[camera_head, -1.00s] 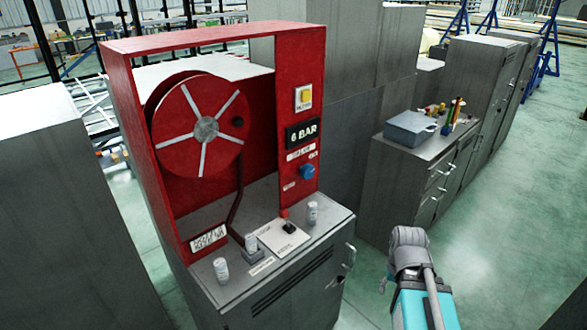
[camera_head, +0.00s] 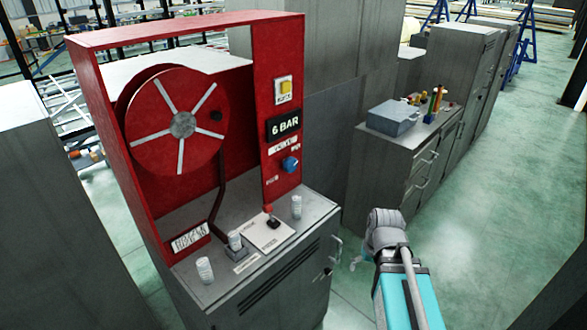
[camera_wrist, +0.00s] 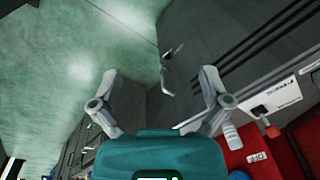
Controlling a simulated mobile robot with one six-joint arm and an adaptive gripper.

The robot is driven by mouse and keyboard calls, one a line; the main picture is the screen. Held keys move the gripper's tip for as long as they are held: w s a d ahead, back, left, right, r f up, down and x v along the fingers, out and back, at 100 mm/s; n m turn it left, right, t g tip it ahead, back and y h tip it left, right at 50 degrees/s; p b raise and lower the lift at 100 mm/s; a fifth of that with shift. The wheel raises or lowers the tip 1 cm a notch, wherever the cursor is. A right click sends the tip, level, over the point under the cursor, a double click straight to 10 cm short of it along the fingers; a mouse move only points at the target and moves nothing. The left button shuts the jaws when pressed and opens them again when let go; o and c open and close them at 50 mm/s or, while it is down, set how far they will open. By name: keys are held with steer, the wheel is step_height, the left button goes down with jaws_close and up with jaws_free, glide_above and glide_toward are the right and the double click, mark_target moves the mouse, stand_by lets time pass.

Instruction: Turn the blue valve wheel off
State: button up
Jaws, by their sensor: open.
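The blue valve wheel (camera_head: 290,164) is a small round knob on the right post of the red panel (camera_head: 268,60), below the black "6 BAR" display (camera_head: 284,125). I cannot read its turn position at this size. In the head view my arm is at the lower right, apart from the panel, with my gripper mostly hidden behind the wrist. In the wrist view my gripper (camera_wrist: 160,100) has its two fingers spread wide with nothing between them.
The panel stands on a grey cabinet (camera_head: 316,262) with white cylinders (camera_head: 205,270) and a small black lever (camera_head: 273,221) on top. A cabinet door handle (camera_wrist: 172,52) sticks out near my gripper. A grey box (camera_head: 392,117) sits on another cabinet. Floor at right is open.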

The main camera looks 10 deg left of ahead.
steer(key=w+a+f+n+t+y+b, duration=0.2)
steer(key=w+a+n+y+b, duration=0.15)
steer(key=w+a, duration=0.45)
steer(key=n+t+y+b, duration=0.8)
steer(key=t+y+b, duration=0.1)
steer(key=y, duration=0.1)
glide_toward(293, 167)
steer(key=shift+s+d+r+m, duration=0.15)
steer(key=shift+s+d+r, duration=0.05)
steer(key=shift+s+d, duration=0.4)
steer(key=shift+s+d+r+m, duration=0.1)
steer(key=shift+s+d+r, duration=0.1)
steer(key=shift+s+d, duration=0.3)
steer(key=shift+w+p, duration=0.1)
steer(key=shift+p, duration=0.2)
steer(key=x, duration=1.3)
steer(key=shift+w+a+f, duration=0.15)
steer(key=shift+a+f, duration=0.05)
steer(key=shift+f, duration=0.1)
